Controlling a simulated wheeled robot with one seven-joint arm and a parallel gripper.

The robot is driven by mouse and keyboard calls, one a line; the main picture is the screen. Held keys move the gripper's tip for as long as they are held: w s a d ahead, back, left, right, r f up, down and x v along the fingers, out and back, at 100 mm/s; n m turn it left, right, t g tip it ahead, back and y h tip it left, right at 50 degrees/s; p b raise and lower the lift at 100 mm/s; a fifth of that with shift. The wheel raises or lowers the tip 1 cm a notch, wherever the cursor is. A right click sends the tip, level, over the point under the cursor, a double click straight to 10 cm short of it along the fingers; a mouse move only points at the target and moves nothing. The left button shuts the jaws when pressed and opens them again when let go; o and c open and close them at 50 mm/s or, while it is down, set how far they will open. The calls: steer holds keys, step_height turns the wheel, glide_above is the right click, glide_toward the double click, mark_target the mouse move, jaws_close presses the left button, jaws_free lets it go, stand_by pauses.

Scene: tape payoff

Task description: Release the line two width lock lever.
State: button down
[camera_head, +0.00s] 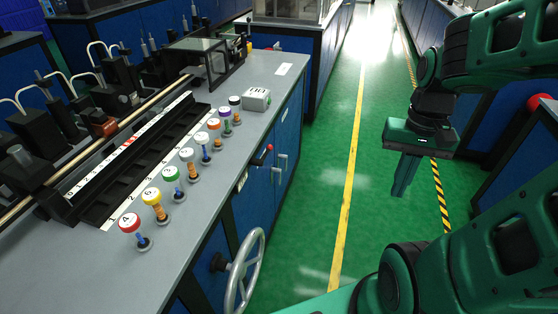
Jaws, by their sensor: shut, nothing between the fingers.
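My gripper (402,184) hangs pointing down over the green aisle floor at the right. Its fingers are together and hold nothing. It is well apart from the bench on the left. A small lever with a red knob (269,148) sticks out near the top of the blue bench front, by the bench edge. I cannot tell whether this is the line two width lock lever, as no readable label shows. A grey handwheel (245,272) with a black knob (218,262) is lower on the same bench front.
A row of several coloured, marked knobs (173,175) stands along the grey bench top (215,215). A red knob (541,101) shows at the right bench. The aisle floor (315,190) is clear.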

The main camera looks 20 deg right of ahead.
steer(key=w+a+f+m+y, duration=0.25)
steer(key=w+f, duration=0.25)
steer(key=f, duration=0.3)
steer(key=w+a+f+m+y, duration=0.2)
steer(key=w+a+f+y, duration=0.15)
steer(key=w+f, duration=0.35)
steer(key=w+a+f+m+y, duration=0.2)
steer(key=w+f+y, duration=0.2)
steer(key=f, duration=0.5)
steer(key=w+m+t+y, duration=0.6)
steer(key=w+m+t, duration=0.5)
steer(key=m+t, duration=0.1)
steer(key=shift+w+d+r+t, duration=0.25)
steer(key=shift+d+r+t, duration=0.1)
steer(key=shift+t, duration=0.15)
glide_toward(266, 155)
steer(key=w+a+f, duration=0.2)
steer(key=w+f, duration=0.2)
steer(key=shift+w+a+r, duration=0.35)
steer(key=shift+a+r, duration=0.15)
steer(key=shift+r, duration=0.3)
steer(key=shift+w+a+r, duration=0.3)
steer(key=shift+a+r, duration=0.15)
steer(key=shift+r, duration=0.35)
